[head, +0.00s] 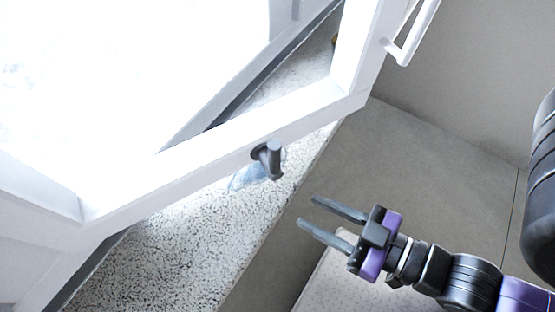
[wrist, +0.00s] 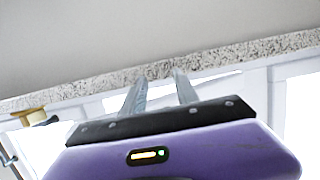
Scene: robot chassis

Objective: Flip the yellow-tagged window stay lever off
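A dark grey lever (head: 268,160) with a round base is fixed to the lower rail of the white window frame, above the speckled sill. No yellow tag shows on it. I cannot tell whether these are the same thing or the tagged lever. My gripper (head: 306,211) is open and empty, below and right of the grey lever and apart from it. Its fingers (wrist: 159,75) point toward the sill edge in the wrist view.
The white window frame (head: 225,139) stands open over the speckled sill (head: 165,262). A white handle (head: 415,40) sticks out at the upper right. A clear bluish thing (head: 247,178) lies near the lever. Grey floor or wall (head: 440,165) beside the gripper is clear.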

